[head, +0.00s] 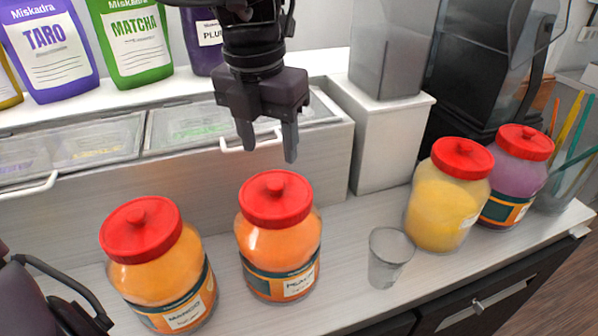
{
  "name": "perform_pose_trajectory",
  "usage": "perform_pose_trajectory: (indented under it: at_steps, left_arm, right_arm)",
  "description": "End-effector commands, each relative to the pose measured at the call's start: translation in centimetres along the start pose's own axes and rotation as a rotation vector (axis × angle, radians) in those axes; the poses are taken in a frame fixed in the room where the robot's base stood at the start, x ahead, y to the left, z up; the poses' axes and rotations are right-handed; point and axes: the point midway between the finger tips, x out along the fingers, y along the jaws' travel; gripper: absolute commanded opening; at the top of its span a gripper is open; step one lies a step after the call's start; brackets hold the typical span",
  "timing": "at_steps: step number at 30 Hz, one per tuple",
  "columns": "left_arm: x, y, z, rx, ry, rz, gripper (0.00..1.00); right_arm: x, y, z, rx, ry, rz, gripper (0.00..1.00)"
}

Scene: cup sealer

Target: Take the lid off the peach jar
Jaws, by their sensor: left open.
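The peach jar (279,250) stands upright on the counter, an orange jar whose label is hard to read. Its red lid (275,199) with a round knob is on the jar. My left gripper (268,150) hangs above the lid with its fingers pointing down. It is open and empty, and its fingertips appear a little above the knob, not touching it. My right gripper is not in view.
The mango jar (160,265) stands to the left. A clear cup (388,258), a yellow jar (444,205) and a purple jar (515,178) stand to the right. A topping case (180,150) with handles is behind. Taro (50,50) and matcha (137,45) bags stand at the back.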

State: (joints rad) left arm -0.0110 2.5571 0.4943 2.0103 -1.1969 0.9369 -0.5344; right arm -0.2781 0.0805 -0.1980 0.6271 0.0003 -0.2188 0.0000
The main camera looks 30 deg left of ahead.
Motion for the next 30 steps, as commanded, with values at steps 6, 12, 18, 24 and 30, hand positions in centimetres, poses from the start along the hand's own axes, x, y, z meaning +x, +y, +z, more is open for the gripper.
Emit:
perform_pose_trajectory:
  at_steps: [6,12,18,24,30]
  left_arm:
    - [1.6,0.0,-0.1,0.000,0.005,-0.001,0.52]
    - [3.8,-0.1,-0.1,-0.002,0.006,-0.002,0.52]
    - [6.8,-0.3,0.0,-0.002,0.006,-0.002,0.52]
    - [7.8,-0.3,0.0,-0.004,0.001,-0.001,0.52]
    - [7.8,-0.3,0.0,-0.004,0.001,-0.001,0.44]
  right_arm:
    - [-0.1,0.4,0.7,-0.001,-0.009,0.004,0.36]
    - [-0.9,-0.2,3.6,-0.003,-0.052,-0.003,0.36]
    - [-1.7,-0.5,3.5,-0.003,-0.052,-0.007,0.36]
    - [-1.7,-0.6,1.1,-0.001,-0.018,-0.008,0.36]
    - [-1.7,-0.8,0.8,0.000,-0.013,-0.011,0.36]
